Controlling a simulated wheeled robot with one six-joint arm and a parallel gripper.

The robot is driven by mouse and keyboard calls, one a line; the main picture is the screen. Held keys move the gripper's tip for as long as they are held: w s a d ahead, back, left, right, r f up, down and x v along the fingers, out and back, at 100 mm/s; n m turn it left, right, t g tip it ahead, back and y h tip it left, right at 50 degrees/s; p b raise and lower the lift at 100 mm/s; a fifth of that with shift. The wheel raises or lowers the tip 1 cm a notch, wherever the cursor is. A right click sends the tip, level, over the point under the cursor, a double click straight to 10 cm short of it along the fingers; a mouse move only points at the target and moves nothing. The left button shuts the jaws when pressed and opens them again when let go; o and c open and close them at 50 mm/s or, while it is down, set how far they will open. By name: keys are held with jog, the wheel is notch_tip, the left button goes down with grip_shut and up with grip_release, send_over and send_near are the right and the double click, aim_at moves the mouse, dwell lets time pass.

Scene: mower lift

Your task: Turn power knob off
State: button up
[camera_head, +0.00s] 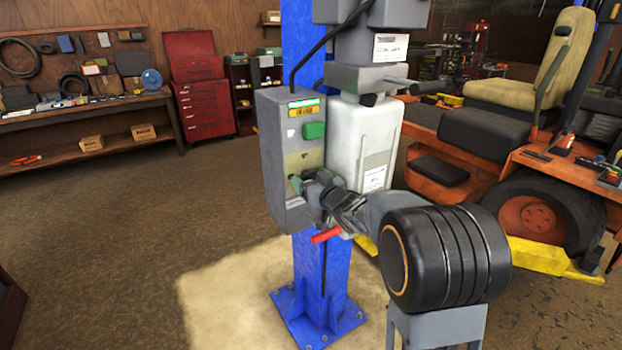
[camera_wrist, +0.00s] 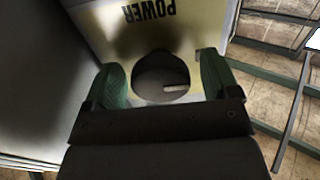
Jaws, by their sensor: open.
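The power knob (camera_wrist: 160,76) is a dark round dial with a pale pointer mark, on a yellowish plate under the upside-down word POWER in the wrist view. My gripper (camera_wrist: 163,82) is open, with one green fingertip on each side of the knob. I cannot tell whether the fingertips touch it. In the head view the grey control box (camera_head: 272,150) is fixed to the blue post, and my gripper (camera_head: 297,184) is at its lower front. The knob is hidden there behind my gripper.
A green button (camera_head: 313,130) sits higher on the box. A red handle (camera_head: 326,235) sticks out below my wrist. A white tank (camera_head: 352,135) stands right of the box, and an orange mower (camera_head: 438,180) is behind my arm. The floor at left is clear.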

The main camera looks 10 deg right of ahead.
jog(key=shift+w, duration=0.1)
jog(key=shift+c, duration=0.3)
jog(key=c, duration=0.8)
jog(key=shift+m, duration=0.3)
jog(key=m+p, duration=0.2)
jog(key=m, duration=0.1)
jog(key=shift+r+m, duration=0.1)
jog(key=shift+m, duration=0.3)
jog(key=m+p, duration=0.1)
jog(key=m, duration=0.3)
jog(key=shift+a+p, duration=0.1)
jog(key=shift+p, duration=0.2)
jog(key=m+p, duration=0.1)
jog(key=m, duration=0.4)
jog(key=shift+r+p, duration=0.1)
jog(key=shift+p, duration=0.3)
jog(key=shift+m+p, duration=0.85)
jog(key=shift+m, duration=1.35)
